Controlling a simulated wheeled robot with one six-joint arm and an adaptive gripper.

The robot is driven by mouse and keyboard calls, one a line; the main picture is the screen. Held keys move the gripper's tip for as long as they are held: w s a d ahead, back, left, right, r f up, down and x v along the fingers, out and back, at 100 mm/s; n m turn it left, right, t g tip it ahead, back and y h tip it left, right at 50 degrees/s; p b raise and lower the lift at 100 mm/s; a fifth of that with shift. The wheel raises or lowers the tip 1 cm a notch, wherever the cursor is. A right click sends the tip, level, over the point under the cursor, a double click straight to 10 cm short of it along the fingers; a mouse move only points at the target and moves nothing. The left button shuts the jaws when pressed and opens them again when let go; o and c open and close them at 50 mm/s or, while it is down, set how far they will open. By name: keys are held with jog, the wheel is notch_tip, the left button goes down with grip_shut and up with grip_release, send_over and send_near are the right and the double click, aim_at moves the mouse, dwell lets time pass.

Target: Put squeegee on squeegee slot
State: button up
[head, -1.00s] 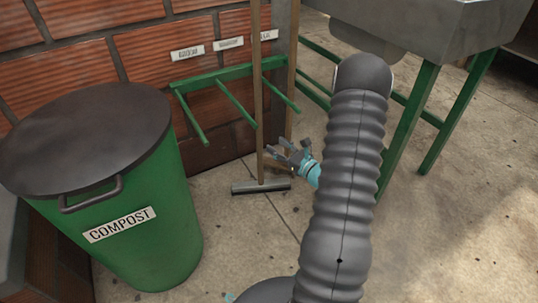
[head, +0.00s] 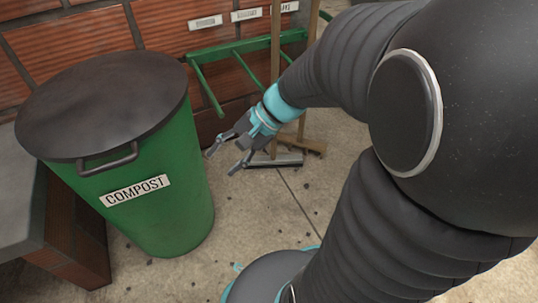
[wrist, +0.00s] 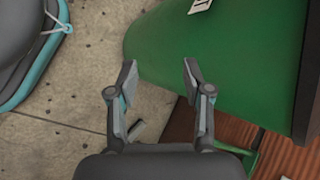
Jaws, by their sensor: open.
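The squeegee has a wooden pole (head: 276,50) and a wide grey head (head: 272,160) on the floor. It stands upright at the green wall rack (head: 205,88); I cannot tell whether the pole is between its pegs or in front of them. White labels (head: 246,14) are on the wall above the rack, too small to read. My gripper (head: 222,162) is open and empty, left of the squeegee head, beside the bin and apart from the pole. My wrist partly covers the squeegee's lower pole. In the wrist view, the open fingers (wrist: 159,75) have nothing between them.
A green compost bin (head: 150,205) with a dark lid (head: 103,103) stands close left of my gripper and fills much of the wrist view (wrist: 225,60). Another wooden-handled tool (head: 308,143) stands right of the squeegee. Concrete floor (head: 250,215) is clear in front.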

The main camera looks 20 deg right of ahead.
jog(key=s+d+r+n+t+h, duration=0.4)
jog(key=s+d+r+n+h, duration=0.2)
jog(key=s+n+h, duration=0.2)
jog(key=shift+s+r+n+h, duration=0.2)
jog(key=shift+s+n+h, duration=0.1)
jog(key=shift+s+n, duration=0.2)
